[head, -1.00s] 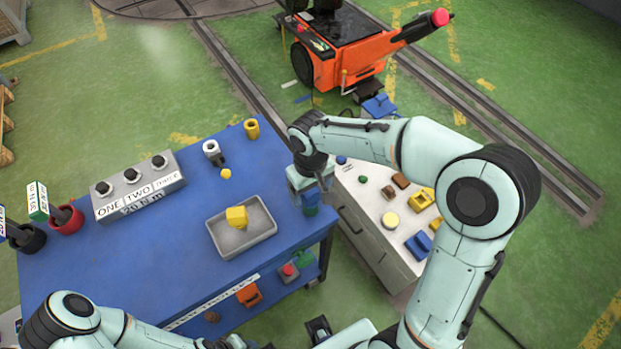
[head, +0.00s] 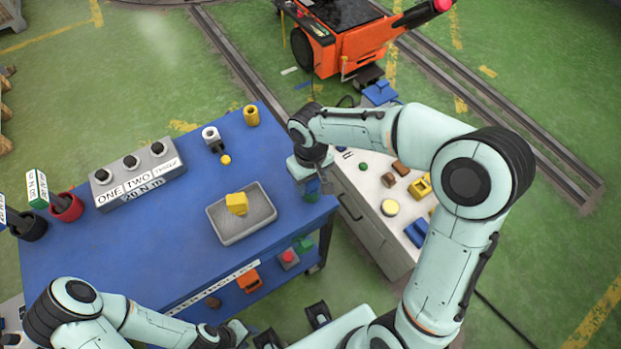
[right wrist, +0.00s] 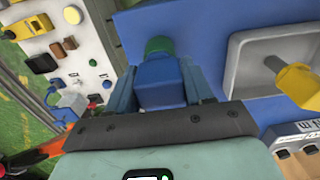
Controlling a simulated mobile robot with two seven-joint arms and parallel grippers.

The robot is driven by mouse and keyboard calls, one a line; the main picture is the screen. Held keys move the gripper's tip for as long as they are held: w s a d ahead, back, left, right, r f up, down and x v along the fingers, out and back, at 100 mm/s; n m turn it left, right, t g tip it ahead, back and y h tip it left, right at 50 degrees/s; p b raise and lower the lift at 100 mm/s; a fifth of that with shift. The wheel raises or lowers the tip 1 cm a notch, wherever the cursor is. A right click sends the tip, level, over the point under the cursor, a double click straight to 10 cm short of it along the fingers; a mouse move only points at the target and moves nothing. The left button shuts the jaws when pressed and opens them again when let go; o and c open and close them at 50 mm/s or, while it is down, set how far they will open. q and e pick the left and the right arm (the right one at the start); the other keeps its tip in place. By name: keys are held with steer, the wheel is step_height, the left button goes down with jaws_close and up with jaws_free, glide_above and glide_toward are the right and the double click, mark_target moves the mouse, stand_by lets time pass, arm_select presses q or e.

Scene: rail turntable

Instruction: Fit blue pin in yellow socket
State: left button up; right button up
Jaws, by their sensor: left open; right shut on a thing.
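My right gripper (head: 313,187) is shut on a blue block-shaped piece, taken as the blue pin (right wrist: 160,82), at the right edge of the blue table. A round green part shows at its far end in the right wrist view; I cannot tell whether it belongs to the pin. The yellow socket (head: 251,116), a short upright cylinder with a dark hole, stands at the table's back right corner, apart from the right gripper. My left gripper (head: 240,333) is low at the table's front edge, partly out of clear view, and holds nothing visible.
A grey tray (head: 222,234) with a yellow piece (head: 237,203) sits mid-table. A white socket (head: 210,134) and grey label box (head: 135,172) stand behind it. Red (head: 66,208) and dark cups are at left. A pale cabinet (head: 372,216) with loose pieces adjoins at right.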

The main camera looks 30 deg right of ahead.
arm_select(q)
steer(key=shift+w+r+p, duration=0.3)
steer(key=shift+r+p, duration=0.1)
steer(key=shift+r, duration=0.1)
arm_select(e)
steer(key=shift+r, duration=0.7)
steer(key=shift+r+p, duration=0.65)
steer(key=shift+r, duration=0.5)
arm_select(q)
steer(key=shift+w+r+p, duration=0.5)
steer(key=shift+w+r, duration=0.3)
steer(key=shift+r, duration=0.25)
steer(key=shift+w+r+p, duration=0.45)
steer(key=shift+w+r, duration=0.3)
steer(key=shift+r, duration=0.25)
arm_select(e)
steer(key=shift+r, duration=1.85)
arm_select(q)
steer(key=shift+r, duration=0.1)
arm_select(e)
steer(key=shift+r, duration=0.1)
